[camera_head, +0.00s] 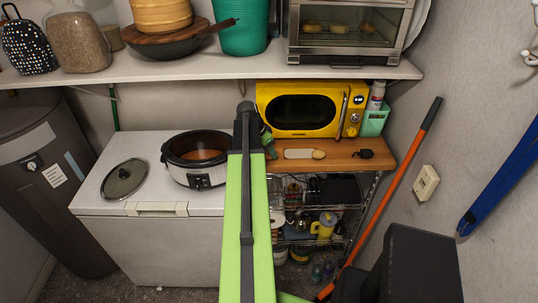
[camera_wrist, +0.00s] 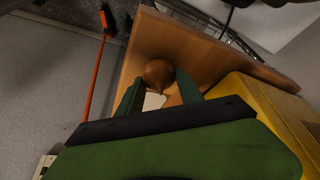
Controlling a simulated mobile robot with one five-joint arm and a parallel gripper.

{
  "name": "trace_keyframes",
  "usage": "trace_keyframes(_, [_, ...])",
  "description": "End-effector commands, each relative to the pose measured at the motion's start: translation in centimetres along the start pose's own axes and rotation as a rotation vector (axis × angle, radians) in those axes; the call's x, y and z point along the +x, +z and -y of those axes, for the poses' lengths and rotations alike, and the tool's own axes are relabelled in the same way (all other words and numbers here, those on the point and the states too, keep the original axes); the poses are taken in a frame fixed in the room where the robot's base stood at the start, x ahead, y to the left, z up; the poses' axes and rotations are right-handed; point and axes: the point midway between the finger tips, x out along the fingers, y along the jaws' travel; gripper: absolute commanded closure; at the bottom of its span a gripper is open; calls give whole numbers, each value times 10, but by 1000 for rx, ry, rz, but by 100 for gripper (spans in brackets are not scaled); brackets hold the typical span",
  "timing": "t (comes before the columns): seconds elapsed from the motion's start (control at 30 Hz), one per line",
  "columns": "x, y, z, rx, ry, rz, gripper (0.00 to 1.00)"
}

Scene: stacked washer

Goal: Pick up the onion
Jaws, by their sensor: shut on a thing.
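In the wrist view, a round brown onion (camera_wrist: 158,72) sits between the two green fingers of my gripper (camera_wrist: 159,80), which is shut on it. The wooden counter top (camera_wrist: 200,50) lies behind the onion; I cannot tell whether the onion touches it. In the head view, my gripper (camera_head: 268,141) is at the left end of the wooden counter (camera_head: 345,163), in front of the yellow microwave. The onion is hidden there behind my gripper and arm.
A yellow microwave (camera_head: 300,110) stands at the counter's back. A pale board (camera_head: 298,154), a tan potato-like item (camera_head: 319,154) and a small black object (camera_head: 364,153) lie on the counter. A slow cooker (camera_head: 198,158) stands left. An orange-handled broom (camera_head: 400,180) leans at right.

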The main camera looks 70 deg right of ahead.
Motion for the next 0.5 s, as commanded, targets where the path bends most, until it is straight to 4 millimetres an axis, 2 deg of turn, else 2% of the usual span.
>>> trace_keyframes(0.03, [0, 0, 0, 0, 0, 0, 76])
trace_keyframes(0.2, [0, 0, 0, 0, 0, 0, 98])
trace_keyframes(0.5, [-3, -2, 0, 1, 0, 0, 98])
